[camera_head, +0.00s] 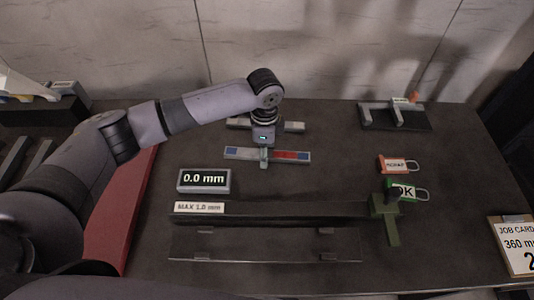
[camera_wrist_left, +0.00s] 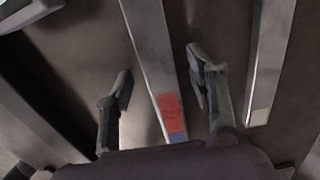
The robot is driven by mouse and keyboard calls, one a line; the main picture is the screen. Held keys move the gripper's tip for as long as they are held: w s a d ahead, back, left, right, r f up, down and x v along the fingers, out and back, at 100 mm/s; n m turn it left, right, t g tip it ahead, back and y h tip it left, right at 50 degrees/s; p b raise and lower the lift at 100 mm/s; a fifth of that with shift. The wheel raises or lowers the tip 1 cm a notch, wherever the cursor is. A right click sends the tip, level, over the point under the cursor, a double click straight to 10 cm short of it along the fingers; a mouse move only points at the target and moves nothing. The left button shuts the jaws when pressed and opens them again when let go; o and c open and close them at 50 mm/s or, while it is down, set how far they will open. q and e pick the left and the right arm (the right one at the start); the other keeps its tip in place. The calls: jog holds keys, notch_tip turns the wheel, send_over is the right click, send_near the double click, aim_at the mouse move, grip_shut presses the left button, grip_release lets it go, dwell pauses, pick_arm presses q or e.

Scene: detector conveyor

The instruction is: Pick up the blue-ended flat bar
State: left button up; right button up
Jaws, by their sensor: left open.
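The blue-ended flat bar (camera_head: 240,153) lies on the dark table, grey with blue ends and a red patch near its right end. My left gripper (camera_head: 264,160) is over its middle, pointing down. In the left wrist view the bar (camera_wrist_left: 150,45) runs between the two spread fingers of my left gripper (camera_wrist_left: 160,65), with its red patch and a blue end near the palm. The fingers are open, with a gap on each side of the bar. My right gripper is not in view.
Another flat bar with pale ends (camera_head: 293,127) lies just behind. In front are a display reading 0.0 mm (camera_head: 204,180) and a long dark fixture (camera_head: 270,218) with a green slider (camera_head: 388,222). Red (camera_head: 397,165) and green OK (camera_head: 404,190) tags lie to the right.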

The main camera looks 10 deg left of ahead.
pick_arm(q)
jog(key=shift+c, duration=0.3)
grip_shut()
dwell(0.6)
jog(key=shift+w+r, duration=0.1)
